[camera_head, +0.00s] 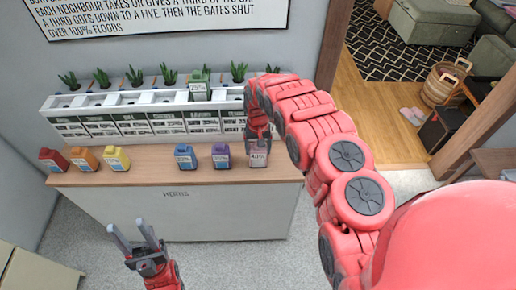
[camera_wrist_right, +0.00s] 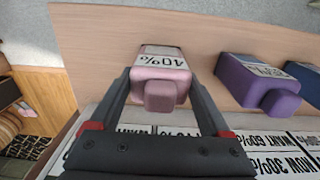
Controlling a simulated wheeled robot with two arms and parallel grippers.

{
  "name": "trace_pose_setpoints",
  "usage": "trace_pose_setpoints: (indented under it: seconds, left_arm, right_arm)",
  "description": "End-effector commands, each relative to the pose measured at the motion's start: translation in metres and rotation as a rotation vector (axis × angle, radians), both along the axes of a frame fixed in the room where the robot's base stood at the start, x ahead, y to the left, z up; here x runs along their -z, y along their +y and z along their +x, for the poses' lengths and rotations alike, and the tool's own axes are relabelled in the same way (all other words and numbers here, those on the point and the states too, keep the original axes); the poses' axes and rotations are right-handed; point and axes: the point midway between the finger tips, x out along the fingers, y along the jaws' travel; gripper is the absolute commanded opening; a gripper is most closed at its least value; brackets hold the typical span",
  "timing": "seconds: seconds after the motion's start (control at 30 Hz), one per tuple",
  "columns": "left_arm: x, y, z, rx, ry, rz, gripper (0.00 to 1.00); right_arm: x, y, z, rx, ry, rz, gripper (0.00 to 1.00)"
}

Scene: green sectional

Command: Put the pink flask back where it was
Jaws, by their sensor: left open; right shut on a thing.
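The pink flask (camera_head: 258,160) stands at the right end of the row on the wooden counter top (camera_head: 150,176). Its label reads 40% in the right wrist view (camera_wrist_right: 160,62). My right gripper (camera_head: 258,142) reaches down over it and is shut on it, with one finger on each side. Whether its base touches the counter is hard to tell. My left gripper (camera_head: 127,224) is open and empty, low in front of the counter.
Red (camera_head: 53,160), orange (camera_head: 84,159), yellow (camera_head: 117,159), blue (camera_head: 185,157) and purple (camera_head: 221,156) flasks share the counter, with a gap between yellow and blue. Behind stands a white planter rack (camera_head: 150,98) holding plants and a green flask (camera_head: 199,90).

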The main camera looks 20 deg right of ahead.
Motion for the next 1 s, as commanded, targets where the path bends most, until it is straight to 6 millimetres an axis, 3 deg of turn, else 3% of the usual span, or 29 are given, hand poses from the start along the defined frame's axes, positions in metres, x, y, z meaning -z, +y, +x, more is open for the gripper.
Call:
trace_pose_setpoints:
  seconds: [0.03, 0.07, 0.17, 0.63, 1.0]
  left_arm:
    - [0.003, 0.000, 0.000, 0.000, 0.000, 0.000, 0.50]
    - [0.003, 0.000, 0.000, 0.000, 0.000, 0.000, 0.50]
    - [0.002, 0.000, 0.000, 0.000, 0.000, 0.000, 0.50]
    - [0.004, 0.000, 0.000, 0.000, 0.000, 0.000, 0.50]
    - [0.027, 0.000, 0.000, 0.000, 0.000, 0.000, 0.50]
  right_arm:
    - [0.003, 0.000, 0.000, 0.000, 0.000, 0.000, 0.13]
    - [0.003, 0.000, 0.000, 0.000, 0.000, 0.000, 0.83]
    - [0.002, 0.000, 0.000, 0.000, 0.000, 0.000, 1.00]
    - [-0.006, 0.000, 0.000, -0.001, 0.001, 0.000, 1.00]
    - [-0.049, 0.001, 0.001, 0.000, -0.003, 0.000, 1.00]
